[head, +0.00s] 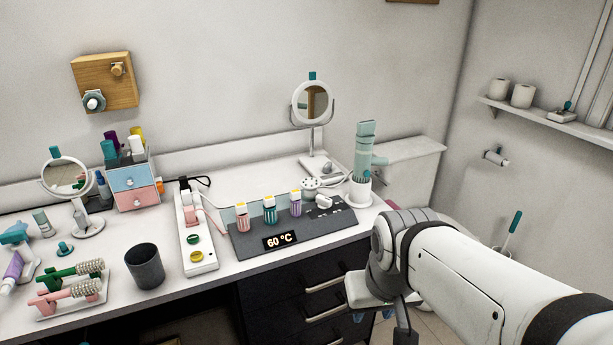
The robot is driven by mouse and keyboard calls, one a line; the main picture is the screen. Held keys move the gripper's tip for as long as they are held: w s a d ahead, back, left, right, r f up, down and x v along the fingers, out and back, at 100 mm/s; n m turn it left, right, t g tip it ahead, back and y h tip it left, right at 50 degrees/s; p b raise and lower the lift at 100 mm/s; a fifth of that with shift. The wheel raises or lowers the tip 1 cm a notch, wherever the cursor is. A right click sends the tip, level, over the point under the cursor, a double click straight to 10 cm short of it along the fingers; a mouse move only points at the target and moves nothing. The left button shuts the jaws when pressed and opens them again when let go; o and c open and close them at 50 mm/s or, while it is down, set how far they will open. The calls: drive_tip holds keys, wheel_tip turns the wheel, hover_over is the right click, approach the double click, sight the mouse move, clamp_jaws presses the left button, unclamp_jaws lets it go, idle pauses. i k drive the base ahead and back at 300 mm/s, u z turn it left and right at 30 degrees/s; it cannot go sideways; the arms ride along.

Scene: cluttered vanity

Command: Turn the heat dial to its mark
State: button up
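My gripper (372,316) hangs at the lower right, in front of the drawers and below the tabletop, well apart from the station. Its blue fingertips look spread and empty, partly hidden by my wrist.
A white power strip (196,235) lies left of the station. A dark cup (145,266) and hairbrushes (72,290) are farther left.

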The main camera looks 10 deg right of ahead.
sight(324, 202)
drive_tip(key=z, duration=0.05)
drive_tip(key=i, duration=1)
drive_tip(key=u, duration=0.05)
